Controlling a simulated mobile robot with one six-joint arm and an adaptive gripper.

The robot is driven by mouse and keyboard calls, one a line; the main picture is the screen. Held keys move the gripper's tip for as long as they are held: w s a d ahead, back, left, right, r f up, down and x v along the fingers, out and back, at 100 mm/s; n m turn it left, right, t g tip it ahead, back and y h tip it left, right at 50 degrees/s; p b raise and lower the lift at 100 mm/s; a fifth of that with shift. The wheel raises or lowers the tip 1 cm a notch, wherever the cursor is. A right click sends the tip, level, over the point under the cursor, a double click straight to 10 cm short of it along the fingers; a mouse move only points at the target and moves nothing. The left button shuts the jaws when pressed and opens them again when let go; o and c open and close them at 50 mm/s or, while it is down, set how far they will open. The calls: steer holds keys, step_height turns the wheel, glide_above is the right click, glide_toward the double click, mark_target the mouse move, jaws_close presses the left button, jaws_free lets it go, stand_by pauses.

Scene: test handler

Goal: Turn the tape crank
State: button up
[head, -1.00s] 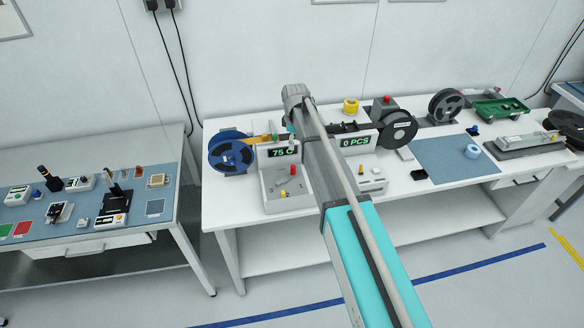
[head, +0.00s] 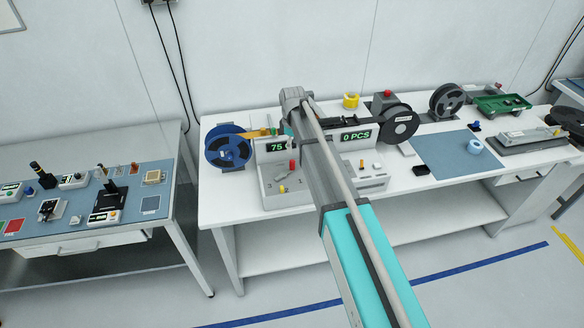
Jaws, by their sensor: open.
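The tape machine stands on the white bench, with a blue reel (head: 228,148) of tape at its left end and a dark reel (head: 399,123) at its right end. Between them are a grey box (head: 286,191) with a display reading 75 and a counter display (head: 356,136) reading 0 PCS. I cannot make out which part is the crank. My arm crosses in front of the machine's middle. My gripper is hidden behind my arm's end.
A blue mat (head: 455,158) with a light blue roll (head: 472,147) lies to the right. A yellow roll (head: 351,101) and a box with a red button (head: 386,101) stand behind. A second bench (head: 70,254) with small devices stands at left, across a gap.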

mark_target(293, 161)
steer(key=shift+f+b, duration=4.5)
steer(key=shift+f, duration=0.3)
jaws_close()
